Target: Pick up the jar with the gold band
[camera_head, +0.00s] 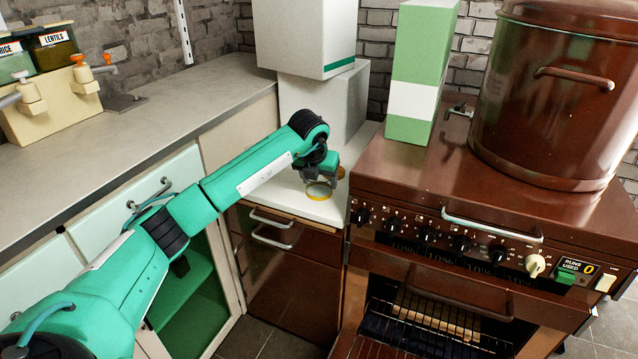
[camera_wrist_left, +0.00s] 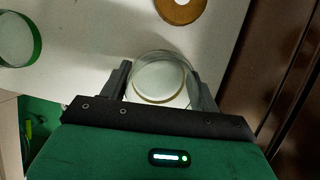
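My left gripper (camera_head: 320,178) points down over the jar in the head view. The fingers are apart with the jar between them, but I cannot tell whether they press on it. Part of the jar's near side is hidden by the gripper body. My right gripper is not in view.
White boxes (camera_head: 305,40), a green-and-white box (camera_head: 420,75) and a large brown pot (camera_head: 550,100) stand behind and right. The stove (camera_head: 450,190) borders the counter.

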